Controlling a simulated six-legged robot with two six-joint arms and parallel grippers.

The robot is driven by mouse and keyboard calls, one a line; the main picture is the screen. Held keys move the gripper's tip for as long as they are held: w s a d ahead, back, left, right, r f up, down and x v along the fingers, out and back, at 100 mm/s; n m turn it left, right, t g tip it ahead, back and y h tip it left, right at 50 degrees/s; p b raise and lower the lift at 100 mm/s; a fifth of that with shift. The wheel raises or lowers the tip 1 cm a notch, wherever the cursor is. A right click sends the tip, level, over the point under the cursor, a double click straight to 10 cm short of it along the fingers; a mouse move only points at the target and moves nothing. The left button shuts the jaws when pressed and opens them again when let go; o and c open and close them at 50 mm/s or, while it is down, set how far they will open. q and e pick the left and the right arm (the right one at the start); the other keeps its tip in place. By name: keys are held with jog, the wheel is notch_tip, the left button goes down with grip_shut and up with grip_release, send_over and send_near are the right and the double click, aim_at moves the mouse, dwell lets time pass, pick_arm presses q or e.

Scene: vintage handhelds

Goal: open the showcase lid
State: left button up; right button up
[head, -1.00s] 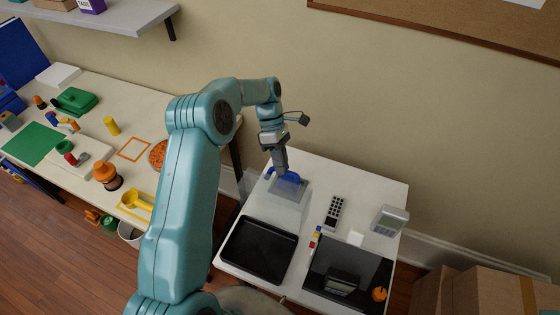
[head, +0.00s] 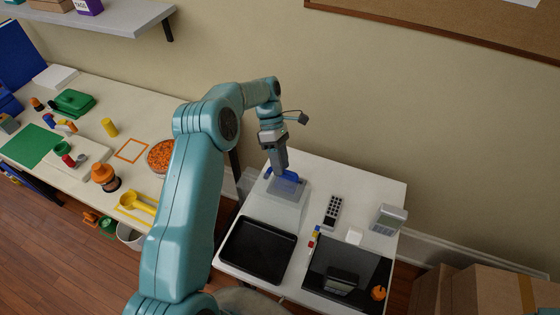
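A small pale grey, see-through box (head: 287,196) stands on the back left of the white table, with a blue part at its top (head: 275,173). It looks like the showcase, but I cannot clearly make out a separate lid or whether it is raised. My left gripper (head: 281,171) points down over the blue part, touching it or very close. Its fingers are too small and overlapped to show whether they are open or shut. My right gripper is out of view.
A black tray (head: 258,250) lies in front of the box. A keypad handheld (head: 332,212), a grey device (head: 389,219) and a dark, partly see-through case (head: 350,264) with an orange knob (head: 378,293) are to the right. A cluttered workbench (head: 118,152) stands on the left.

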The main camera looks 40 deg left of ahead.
pick_arm(q)
jog(key=v, duration=0.7)
jog(key=shift+r, duration=0.25)
jog(key=shift+a, duration=0.2)
dwell(0.4)
